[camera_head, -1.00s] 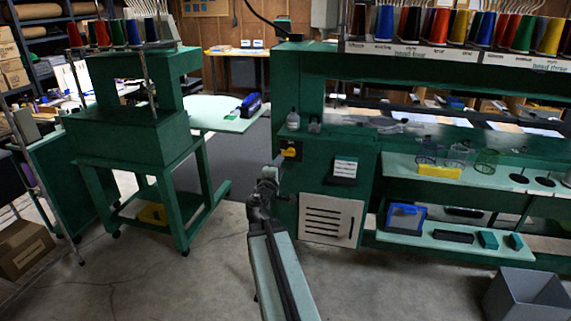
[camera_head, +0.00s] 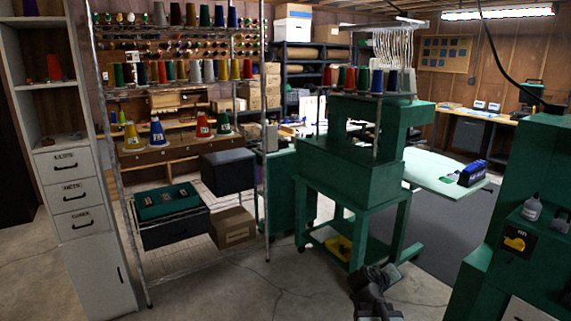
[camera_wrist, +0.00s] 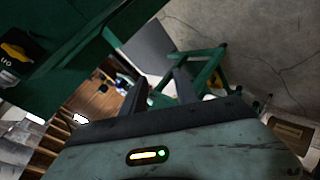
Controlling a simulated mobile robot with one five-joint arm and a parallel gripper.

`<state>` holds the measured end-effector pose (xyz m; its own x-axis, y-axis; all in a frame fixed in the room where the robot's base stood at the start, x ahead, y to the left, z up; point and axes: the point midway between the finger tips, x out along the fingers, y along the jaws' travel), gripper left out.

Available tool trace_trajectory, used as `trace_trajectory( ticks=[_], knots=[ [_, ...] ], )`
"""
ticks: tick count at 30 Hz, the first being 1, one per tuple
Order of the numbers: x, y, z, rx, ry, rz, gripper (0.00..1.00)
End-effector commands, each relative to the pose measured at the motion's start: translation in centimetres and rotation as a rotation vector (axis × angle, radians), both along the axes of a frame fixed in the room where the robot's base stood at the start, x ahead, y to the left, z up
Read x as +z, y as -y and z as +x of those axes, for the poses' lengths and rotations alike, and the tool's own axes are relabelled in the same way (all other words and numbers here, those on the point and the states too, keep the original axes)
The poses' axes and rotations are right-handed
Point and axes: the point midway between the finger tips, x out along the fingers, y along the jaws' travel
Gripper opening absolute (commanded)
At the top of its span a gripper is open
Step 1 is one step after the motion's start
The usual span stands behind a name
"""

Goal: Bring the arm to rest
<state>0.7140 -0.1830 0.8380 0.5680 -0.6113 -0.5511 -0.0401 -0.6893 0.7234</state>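My arm shows at the lower right of the head view, with my gripper (camera_head: 374,280) low in front of the green embroidery machine's stand. In the wrist view, the two dark fingers of my gripper (camera_wrist: 160,84) stand apart with a gap between them. Nothing is held between them. Beyond the fingers are green stand legs (camera_wrist: 205,72) and the concrete floor.
The green machine (camera_head: 350,135) stands near the middle, with a pale table (camera_head: 440,172) at its right. A green cabinet (camera_head: 535,165) with a yellow switch stands at the right. A wire rack (camera_head: 133,245) with thread cones and boxes is at the left. The front floor is clear.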

Motion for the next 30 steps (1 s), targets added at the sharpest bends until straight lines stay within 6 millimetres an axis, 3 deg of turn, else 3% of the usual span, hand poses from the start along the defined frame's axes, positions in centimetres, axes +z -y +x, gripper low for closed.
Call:
trace_trajectory(
  ticks=[1,6,10,14,15,24,27,30],
  knots=[
    [-2.0,-2.7,-1.0,-0.020,-0.044,0.105,0.35],
    [-7.7,-10.2,-5.6,-0.103,-0.237,0.435,0.35],
    [-10.0,-14.8,-9.6,-0.159,-0.402,0.650,0.35],
    [-10.7,-18.8,-14.1,-0.205,-0.597,0.809,0.35],
    [-8.2,-18.6,-14.1,-0.208,-0.596,0.800,0.35],
    [0.5,-18.5,-14.0,-0.206,-0.590,0.796,0.35],
    [2.2,-18.4,-14.0,-0.206,-0.590,0.796,0.35],
    [2.8,-18.4,-14.0,-0.207,-0.589,0.796,0.35]
  ],
)
